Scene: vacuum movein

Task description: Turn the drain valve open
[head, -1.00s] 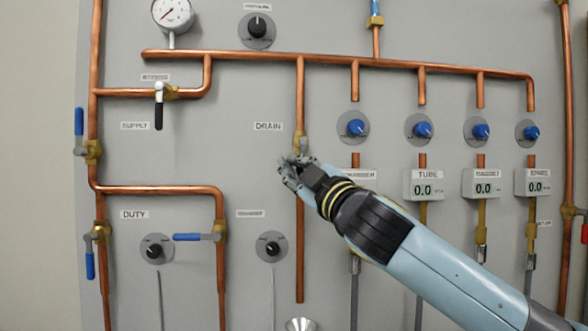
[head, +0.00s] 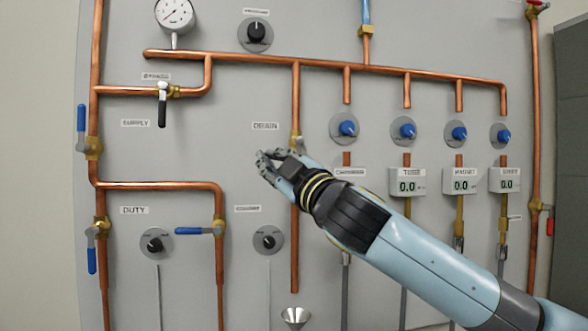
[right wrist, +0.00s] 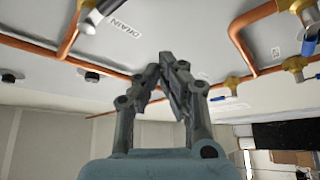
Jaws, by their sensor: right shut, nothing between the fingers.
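The drain valve (head: 296,140) has a brass body on the vertical copper pipe, right of the DRAIN label (head: 265,126) in the head view. In the right wrist view the brass valve (right wrist: 88,18) is at the top left, with a dark lever beside it, partly cut off by the frame. In the head view the lever is hard to make out. My right gripper (head: 266,161) is shut and empty, just below the valve, with its fingertips left of the pipe. Its fingers (right wrist: 168,62) meet in the right wrist view, apart from the lever. My left gripper is not in view.
The bypass valve (head: 162,105) with a black lever and blue-handled supply valve (head: 81,125) are at left. A row of blue knobs (head: 348,128) and digital readouts (head: 407,186) is at right. A funnel (head: 295,317) stands below the drain pipe.

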